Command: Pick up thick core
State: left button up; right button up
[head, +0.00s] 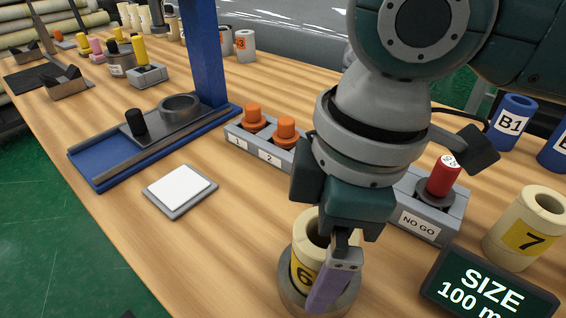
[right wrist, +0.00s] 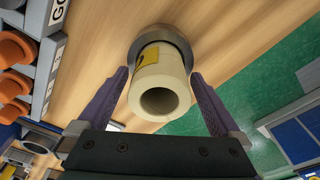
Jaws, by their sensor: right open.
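A thick cream core (head: 304,258) with a yellow label marked 6 stands upright in a round grey holder (head: 290,292) near the front of the bench. The core also shows in the right wrist view (right wrist: 163,75), with its open end facing the camera. My right gripper (right wrist: 160,76) is open, with one purple finger on each side of the core. A gap shows between each finger and the core in that view. In the head view one finger hides part of the core and holder. My left gripper is not in view.
A second cream core marked 7 (head: 525,238) stands at right behind a dark size display (head: 487,290). A grey gauge block marked NO GO (head: 420,226) with a red plug is behind my gripper. A white pad (head: 180,188) lies at left, with bare wood around it.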

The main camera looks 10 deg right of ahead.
jog(key=shift+f, duration=0.25)
jog(key=shift+r, duration=0.1)
jog(key=c, duration=1.4)
jog(key=shift+c, duration=0.2)
